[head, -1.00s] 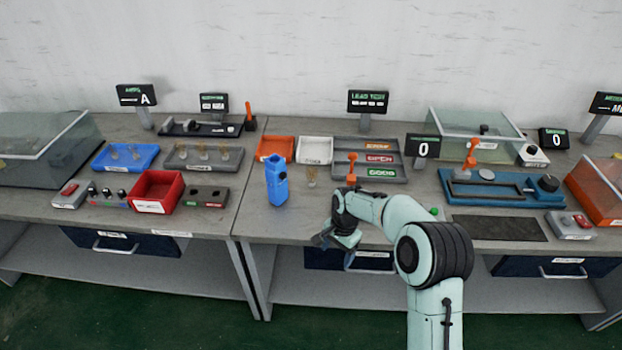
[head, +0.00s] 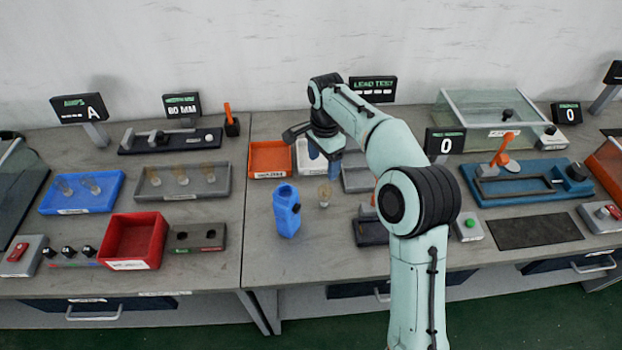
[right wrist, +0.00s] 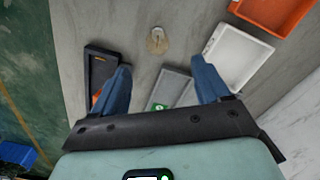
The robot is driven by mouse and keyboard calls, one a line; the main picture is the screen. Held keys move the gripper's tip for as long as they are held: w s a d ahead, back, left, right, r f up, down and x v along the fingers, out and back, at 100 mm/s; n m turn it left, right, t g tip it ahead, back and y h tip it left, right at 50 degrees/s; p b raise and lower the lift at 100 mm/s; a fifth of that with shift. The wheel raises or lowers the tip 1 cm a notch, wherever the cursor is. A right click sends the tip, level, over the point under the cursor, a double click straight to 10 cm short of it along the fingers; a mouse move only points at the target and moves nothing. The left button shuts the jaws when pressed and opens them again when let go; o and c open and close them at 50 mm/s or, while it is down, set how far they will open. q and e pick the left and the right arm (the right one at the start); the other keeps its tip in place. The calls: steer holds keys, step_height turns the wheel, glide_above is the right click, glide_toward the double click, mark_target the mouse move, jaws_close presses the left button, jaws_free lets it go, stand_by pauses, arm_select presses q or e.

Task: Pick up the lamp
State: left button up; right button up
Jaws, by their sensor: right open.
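A small clear lamp with a tan base (head: 324,194) stands on the bench, just right of a blue upright device (head: 286,212). The lamp also shows in the right wrist view (right wrist: 156,40), beyond the fingertips and roughly centred between them. My right gripper (head: 324,160) is above the bench, on the far side of the lamp in the head view. It also shows in the right wrist view (right wrist: 161,78), with its two blue fingers apart and nothing between them. More lamps stand in a blue tray (head: 106,200) and a grey tray (head: 208,190). My left gripper is not in view.
An orange bin (head: 270,172) and a white bin (right wrist: 238,56) lie behind the lamp. A red bin (head: 112,250) stands at the left. Bare bench lies around the lamp.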

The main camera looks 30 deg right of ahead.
mark_target(325, 187)
steer(key=f, duration=0.4)
steer(key=f+b, duration=0.1)
steer(key=f, duration=0.2)
steer(key=shift+s, duration=0.4)
steer(key=shift+w+d+f, duration=0.1)
steer(key=shift+d+f, duration=0.05)
steer(key=shift+f, duration=1.4)
steer(key=shift+d+f, duration=0.15)
steer(key=shift+f, duration=1.35)
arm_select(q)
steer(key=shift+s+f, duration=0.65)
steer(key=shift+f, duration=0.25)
arm_select(e)
steer(key=c, duration=1.1)
